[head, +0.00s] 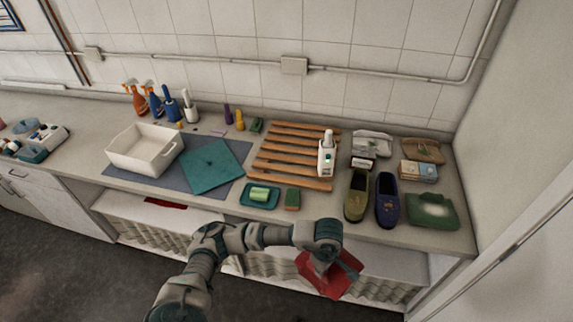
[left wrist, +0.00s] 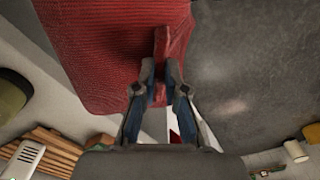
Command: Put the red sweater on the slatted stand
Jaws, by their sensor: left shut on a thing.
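The red sweater (head: 342,277) hangs from my left gripper (head: 322,264) in front of the counter's front edge, at the lower middle of the head view. In the left wrist view the red knit of the sweater (left wrist: 110,50) fills the upper left, and my left gripper (left wrist: 160,85) is shut on a fold of it. The slatted stand (head: 285,160) is a set of wooden slats lying on the counter, behind and left of the gripper. A white bottle (head: 326,158) stands at its right end. My right gripper is in neither view.
Olive (head: 356,195) and blue (head: 388,200) shoes stand to the right. A white basin (head: 145,150) and a teal cloth (head: 210,165) are left. Another red item (head: 165,203) lies on the lower shelf.

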